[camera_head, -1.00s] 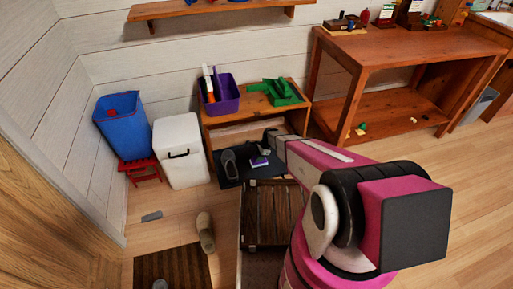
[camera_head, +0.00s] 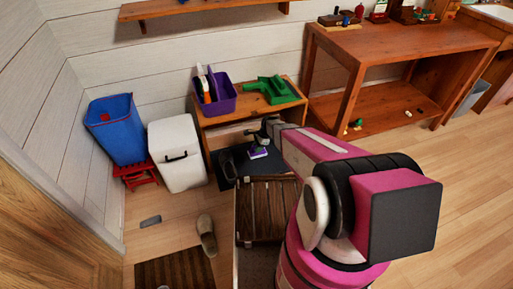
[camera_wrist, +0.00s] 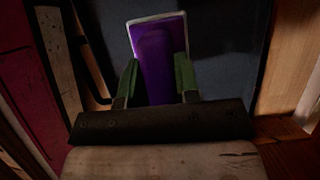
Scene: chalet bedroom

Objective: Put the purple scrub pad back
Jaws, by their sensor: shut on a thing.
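The purple scrub pad (camera_head: 258,153) is held by my gripper (camera_head: 259,143), low in front of the small wooden shelf unit and over a dark mat. In the wrist view my gripper (camera_wrist: 157,85) has its two green fingers on either side of the purple scrub pad (camera_wrist: 162,55), which has a pale edge. A purple caddy (camera_head: 217,104) stands on top of the small wooden unit (camera_head: 243,109), up and left of my gripper. It holds upright white and orange-toned items. Its inside is mostly hidden from this angle.
A green tool (camera_head: 272,90) lies right of the caddy. A white bin (camera_head: 178,152) and a blue bucket (camera_head: 118,132) on a red stool stand left. The dark mat (camera_head: 223,178) bears a dark shoe-like object. A slatted wooden piece (camera_head: 266,209) lies in front; a larger table (camera_head: 400,48) stands right.

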